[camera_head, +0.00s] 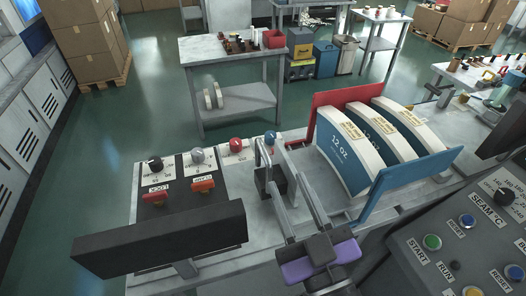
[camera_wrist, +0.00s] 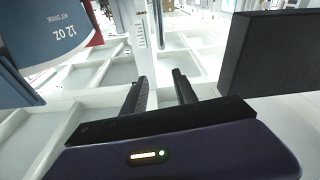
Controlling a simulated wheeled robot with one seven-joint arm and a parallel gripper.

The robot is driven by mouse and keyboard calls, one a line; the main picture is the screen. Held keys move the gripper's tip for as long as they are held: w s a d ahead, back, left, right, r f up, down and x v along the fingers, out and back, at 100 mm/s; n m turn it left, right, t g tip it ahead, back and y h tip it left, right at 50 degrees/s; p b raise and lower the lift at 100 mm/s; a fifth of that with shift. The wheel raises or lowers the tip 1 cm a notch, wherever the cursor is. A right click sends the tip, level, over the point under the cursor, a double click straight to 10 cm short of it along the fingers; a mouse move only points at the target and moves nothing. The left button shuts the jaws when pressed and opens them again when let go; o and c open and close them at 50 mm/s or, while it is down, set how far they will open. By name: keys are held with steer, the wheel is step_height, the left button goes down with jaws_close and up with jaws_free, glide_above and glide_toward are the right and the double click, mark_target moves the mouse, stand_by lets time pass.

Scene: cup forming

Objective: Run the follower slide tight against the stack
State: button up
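The stack is several curved white and blue cup blanks marked 12 oz (camera_head: 347,152), standing on edge; it also shows at upper left in the wrist view (camera_wrist: 62,38). A red plate (camera_head: 326,106) stands at its left and a blue plate (camera_head: 408,187) at its right. Which one is the follower slide, I cannot tell. The blue plate looks apart from the nearest blank at the top. My gripper (camera_wrist: 158,80) is open, its two dark fingers apart with nothing seen between them. In the head view it reaches from the purple body up toward a blue knob (camera_head: 270,138), left of the stack.
A dark panel (camera_head: 160,240) stands left of my gripper; it fills the right of the wrist view (camera_wrist: 275,52). A control board with knobs (camera_head: 197,158) lies beyond it. A button console (camera_head: 440,255) is at right. A side table (camera_head: 228,48) stands behind across open floor.

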mark_target(269, 166)
steer(key=shift+n+g+h, duration=0.3)
steer(key=shift+g+h, duration=0.2)
steer(key=shift+g, duration=0.4)
steer(key=w, duration=0.1)
steer(key=w+a+f, duration=0.1)
steer(key=w, duration=0.1)
steer(key=w+a, duration=0.1)
steer(key=shift+w+a+f, duration=0.2)
steer(key=shift+a+f, duration=0.05)
steer(key=shift+f, duration=0.1)
steer(key=shift+w+f, duration=0.1)
steer(key=shift+w, duration=0.15)
steer(key=p+x, duration=0.1)
steer(key=x, duration=0.6)
steer(key=shift+w+f, duration=0.1)
steer(key=shift+w, duration=0.05)
steer(key=shift+c, duration=0.4)
jaws_close()
